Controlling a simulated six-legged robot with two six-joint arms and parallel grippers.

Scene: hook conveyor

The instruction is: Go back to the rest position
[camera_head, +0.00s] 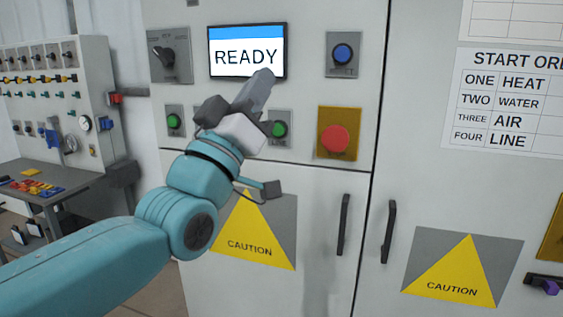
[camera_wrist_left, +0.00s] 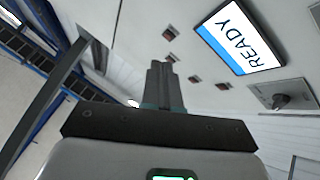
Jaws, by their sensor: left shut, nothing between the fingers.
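My left gripper (camera_head: 264,78) is raised in front of the control cabinet (camera_head: 300,130), its fingertips overlapping the lower edge of the READY screen (camera_head: 247,51) in the head view. In the left wrist view the fingers (camera_wrist_left: 163,66) are together with nothing between them. The READY screen also shows in the wrist view (camera_wrist_left: 237,39), to the right of the fingers and apart from them in the picture. The left arm (camera_head: 90,260) reaches in from the lower left. My right gripper is in neither view.
The cabinet carries a rotary switch (camera_head: 170,54), a blue button (camera_head: 343,54), green buttons (camera_head: 174,121) and a red button (camera_head: 335,139). Door handles (camera_head: 343,225) stick out below. A workbench (camera_head: 50,184) with coloured parts stands at the left. A start order sheet (camera_head: 505,100) hangs at right.

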